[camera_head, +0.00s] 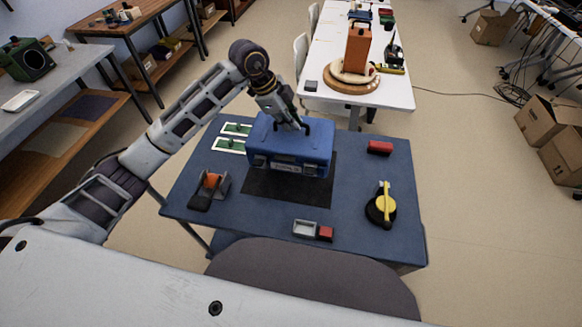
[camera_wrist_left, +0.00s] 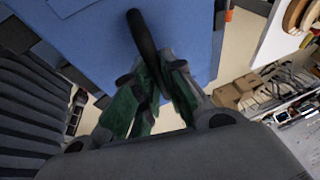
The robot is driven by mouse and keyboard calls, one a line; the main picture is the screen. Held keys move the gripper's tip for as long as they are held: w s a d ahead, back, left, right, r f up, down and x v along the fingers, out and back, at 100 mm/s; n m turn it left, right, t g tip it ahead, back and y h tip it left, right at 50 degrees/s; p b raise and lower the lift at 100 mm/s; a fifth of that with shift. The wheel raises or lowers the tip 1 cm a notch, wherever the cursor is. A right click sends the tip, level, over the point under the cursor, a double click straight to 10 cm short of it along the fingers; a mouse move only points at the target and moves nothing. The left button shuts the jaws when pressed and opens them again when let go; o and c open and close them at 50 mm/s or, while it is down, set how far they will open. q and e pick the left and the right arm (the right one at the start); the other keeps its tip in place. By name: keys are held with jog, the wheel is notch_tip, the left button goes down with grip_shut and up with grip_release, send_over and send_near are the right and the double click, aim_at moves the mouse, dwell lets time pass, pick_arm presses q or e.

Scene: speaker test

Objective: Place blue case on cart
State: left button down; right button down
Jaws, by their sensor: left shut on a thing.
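The blue case (camera_head: 290,148) is upright over the black mat (camera_head: 290,192) on the blue-topped cart (camera_head: 345,200), towards its back. Its front with latches and a pale label faces me. My left gripper (camera_head: 297,122) comes down from above and is shut on the case's black handle. In the left wrist view the green-padded fingers of my left gripper (camera_wrist_left: 155,78) close around the dark handle (camera_wrist_left: 140,35) above the blue case (camera_wrist_left: 85,35). I cannot tell whether the case's bottom touches the mat. My right gripper is not in view.
On the cart are green-and-white pieces (camera_head: 232,137), an orange-and-black item (camera_head: 211,188), a red block (camera_head: 380,148), a yellow-handled black disc (camera_head: 381,205) and a small grey-and-red box (camera_head: 312,229). A white table (camera_head: 385,92) with an orange case (camera_head: 357,50) stands behind.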

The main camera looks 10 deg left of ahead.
aim_at(289, 133)
pick_arm(q)
jog(key=shift+w+d+f, duration=0.1)
jog(key=shift+f, duration=2.85)
jog(key=shift+f, duration=1.9)
jog(key=c, duration=1.9)
grip_release()
jog(key=shift+f, duration=0.2)
jog(key=o, duration=0.4)
jog(key=shift+r, duration=0.1)
